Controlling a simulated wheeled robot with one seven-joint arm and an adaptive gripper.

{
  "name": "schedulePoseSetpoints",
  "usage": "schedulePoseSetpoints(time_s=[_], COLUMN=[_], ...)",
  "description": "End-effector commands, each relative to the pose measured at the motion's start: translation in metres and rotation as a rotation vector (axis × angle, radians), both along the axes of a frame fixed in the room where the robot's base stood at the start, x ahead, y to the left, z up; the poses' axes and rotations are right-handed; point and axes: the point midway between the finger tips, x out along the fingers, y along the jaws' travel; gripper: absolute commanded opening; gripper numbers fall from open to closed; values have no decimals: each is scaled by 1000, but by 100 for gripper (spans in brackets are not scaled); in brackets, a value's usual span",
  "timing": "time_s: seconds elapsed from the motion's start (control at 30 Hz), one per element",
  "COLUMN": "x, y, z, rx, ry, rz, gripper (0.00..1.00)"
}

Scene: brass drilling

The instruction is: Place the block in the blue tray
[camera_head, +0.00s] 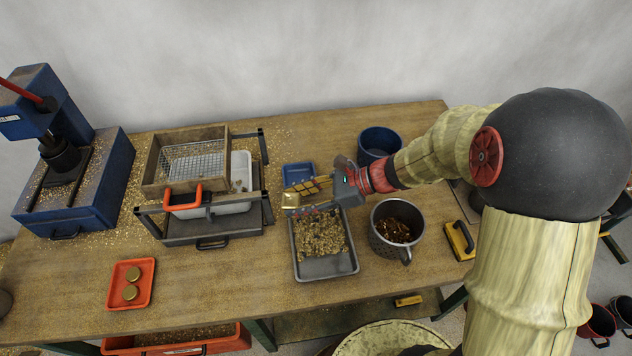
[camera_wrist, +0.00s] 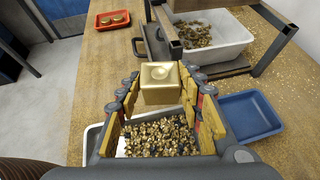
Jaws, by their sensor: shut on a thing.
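A brass block (camera_wrist: 160,82) with a round dimple on its top face is between the fingertips of my gripper (camera_wrist: 160,98). My gripper is shut on it. In the head view the block (camera_head: 290,200) shows at the end of my gripper (camera_head: 308,195), above the far left edge of the grey tray of chips. The blue tray (camera_head: 298,170) lies on the table just behind my gripper. In the wrist view the blue tray (camera_wrist: 250,115) is to the right of the fingers and its visible floor is empty.
A grey tray of brass chips (camera_head: 322,267) lies under my gripper. A metal mug of chips (camera_head: 397,228) and a blue bucket (camera_head: 379,143) stand at the right. A sieve frame (camera_head: 187,160) over a white bin stands left. A red tray (camera_head: 131,285) holds two brass discs.

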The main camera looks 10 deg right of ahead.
Motion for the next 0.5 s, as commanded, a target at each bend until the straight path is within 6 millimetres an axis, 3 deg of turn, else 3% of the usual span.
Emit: schedulePoseSetpoints(time_s=[0.1,0.27,0.5], x=[20,35,76], y=[-3,-7,-11], z=[9,12,-6], rx=[1,0,1], ry=[-5,-2,-2], rz=[-104,-168,-174], gripper=[0,0,0])
